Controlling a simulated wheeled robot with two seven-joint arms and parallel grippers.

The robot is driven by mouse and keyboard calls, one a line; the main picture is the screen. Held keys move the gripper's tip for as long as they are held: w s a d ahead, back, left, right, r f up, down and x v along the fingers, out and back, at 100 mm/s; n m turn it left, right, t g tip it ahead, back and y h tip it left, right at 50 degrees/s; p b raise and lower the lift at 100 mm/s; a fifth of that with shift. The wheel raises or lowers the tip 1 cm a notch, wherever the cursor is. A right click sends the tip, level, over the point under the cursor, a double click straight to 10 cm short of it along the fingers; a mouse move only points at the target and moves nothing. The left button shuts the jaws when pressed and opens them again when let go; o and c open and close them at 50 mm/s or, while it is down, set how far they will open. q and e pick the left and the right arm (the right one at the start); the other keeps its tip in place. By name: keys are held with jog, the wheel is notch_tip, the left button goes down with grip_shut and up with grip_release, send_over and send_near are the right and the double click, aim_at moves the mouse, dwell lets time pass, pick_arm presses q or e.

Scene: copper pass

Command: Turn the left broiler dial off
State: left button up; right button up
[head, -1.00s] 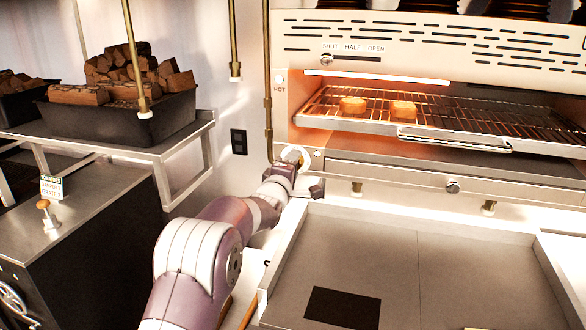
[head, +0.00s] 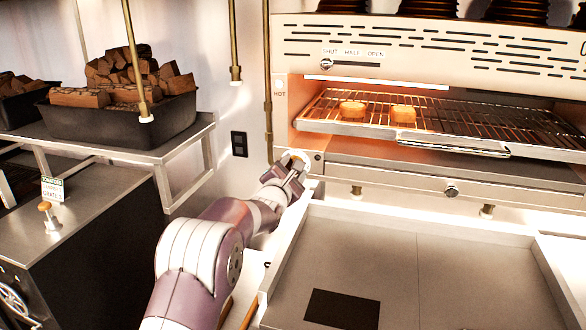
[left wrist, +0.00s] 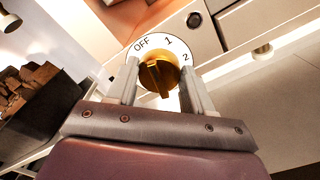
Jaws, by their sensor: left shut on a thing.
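The left broiler dial (left wrist: 158,74) is a brass knob on a white plate marked OFF, 1 and 2, seen at the top middle of the left wrist view. In the head view its plate (head: 298,155) shows at the broiler's lower left corner, mostly behind my gripper. My left gripper (left wrist: 160,88) is shut on the dial, one finger on each side. It also shows in the head view (head: 290,168), rolled at an angle. The knob's ridge stands roughly upright in the wrist view; I cannot tell which mark it points to. My right gripper is out of view.
The broiler's rack (head: 440,122) holds two browned pieces (head: 403,114) under an orange glow. A steel tray counter (head: 385,255) lies below. A wood bin (head: 120,115) stands on a shelf at left.

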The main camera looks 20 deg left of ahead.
pick_arm(q)
jog(key=shift+f+n, duration=0.2)
jog(key=shift+n, duration=1.1)
jog(key=shift+f, duration=0.15)
jog(key=o, duration=1)
jog(key=shift+a, duration=0.1)
jog(key=shift+s+r, duration=0.1)
jog(key=shift+r, duration=0.1)
jog(key=s+b, duration=0.1)
jog(key=s, duration=0.3)
jog(key=s+b, duration=0.2)
jog(key=s, duration=0.2)
jog(key=s+b, duration=0.1)
jog(key=s, duration=0.3)
jog(key=shift+s+a, duration=0.25)
jog(key=shift+s, duration=0.1)
